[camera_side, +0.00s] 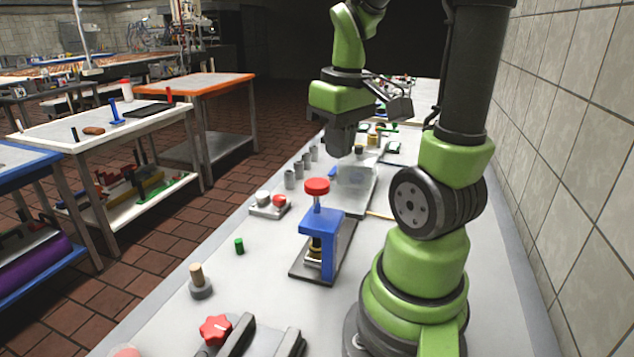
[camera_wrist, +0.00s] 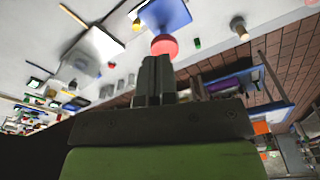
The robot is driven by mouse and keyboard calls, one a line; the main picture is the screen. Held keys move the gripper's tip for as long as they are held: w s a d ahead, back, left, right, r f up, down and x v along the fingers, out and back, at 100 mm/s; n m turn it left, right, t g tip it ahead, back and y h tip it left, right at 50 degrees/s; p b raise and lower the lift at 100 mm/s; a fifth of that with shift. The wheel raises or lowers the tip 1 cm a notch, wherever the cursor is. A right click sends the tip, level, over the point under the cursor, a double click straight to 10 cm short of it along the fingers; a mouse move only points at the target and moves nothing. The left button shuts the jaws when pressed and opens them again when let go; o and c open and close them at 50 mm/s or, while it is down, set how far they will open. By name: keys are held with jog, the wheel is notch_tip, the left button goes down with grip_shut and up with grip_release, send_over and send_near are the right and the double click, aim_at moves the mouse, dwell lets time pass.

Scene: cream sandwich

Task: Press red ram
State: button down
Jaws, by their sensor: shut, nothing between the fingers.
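The red ram (camera_side: 317,187) is a round red cap on a thin stem above a blue press frame (camera_side: 322,226), which stands on a dark base plate. Under the frame, around the stem's lower end, a small dark and brass-coloured part shows. My gripper (camera_side: 343,142) is shut and empty, above and behind the red cap, a little to its right in the side view. In the wrist view the red ram (camera_wrist: 164,46) lies just beyond my shut fingertips (camera_wrist: 157,60), with the blue frame (camera_wrist: 165,12) behind it. The gap between fingertips and cap is hard to judge.
A clear box (camera_side: 356,178) stands right behind the press. A switch box with a red button (camera_side: 279,201), a green cylinder (camera_side: 239,245), a wooden peg in a grey base (camera_side: 198,281) and a red star knob (camera_side: 215,329) are on the table. The tiled wall is at right.

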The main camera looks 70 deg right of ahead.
jog(key=shift+s+r, duration=0.15)
jog(key=shift+r, duration=1.15)
jog(key=a+r+t+y, duration=0.2)
jog(key=a+t, duration=0.4)
jog(key=a, duration=0.9)
jog(key=shift+w+r+n+y, duration=0.3)
jog(key=shift+r+n, duration=0.1)
jog(key=shift+r, duration=0.35)
